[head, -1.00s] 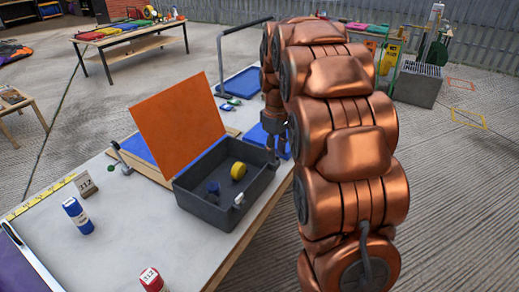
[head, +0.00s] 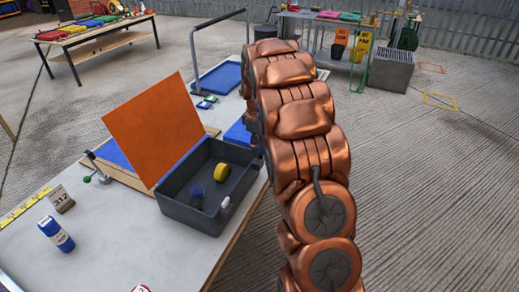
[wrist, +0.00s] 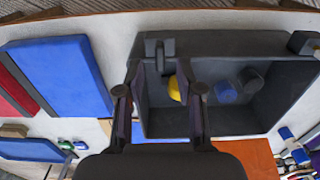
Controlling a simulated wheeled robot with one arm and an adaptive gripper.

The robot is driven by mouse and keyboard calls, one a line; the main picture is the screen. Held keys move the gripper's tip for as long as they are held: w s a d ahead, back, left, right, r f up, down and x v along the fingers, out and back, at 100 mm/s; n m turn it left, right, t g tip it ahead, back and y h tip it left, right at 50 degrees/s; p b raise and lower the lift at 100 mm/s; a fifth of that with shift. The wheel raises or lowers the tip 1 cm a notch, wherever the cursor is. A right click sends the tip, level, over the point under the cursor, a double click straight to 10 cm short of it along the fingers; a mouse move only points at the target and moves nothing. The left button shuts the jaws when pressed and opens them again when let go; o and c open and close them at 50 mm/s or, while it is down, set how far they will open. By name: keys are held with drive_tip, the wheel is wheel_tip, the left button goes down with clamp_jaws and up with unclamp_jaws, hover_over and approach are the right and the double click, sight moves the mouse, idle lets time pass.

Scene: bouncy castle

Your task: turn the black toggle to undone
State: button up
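The black toggle (wrist: 160,50) shows in the wrist view as a dark T-shaped latch on the rim wall of the grey box (wrist: 225,42). My arm hides it in the head view. My gripper (wrist: 160,92) is open and empty, its two fingers spread to either side of the toggle's line and just short of it. I cannot tell whether a finger touches the box. In the head view the grey box (head: 188,213) stands on the bench with its orange lid (head: 153,128) raised. A lighter latch (head: 225,203) sits on the same wall, nearer the front.
A yellow roll (head: 221,172) and a blue item (head: 196,194) lie inside the box. A blue tray (head: 218,77) lies behind.

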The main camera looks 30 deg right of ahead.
sight(258, 158)
drive_tip(key=shift+f, duration=1.3)
drive_tip(key=c, duration=0.7)
drive_tip(key=shift+d, duration=0.15)
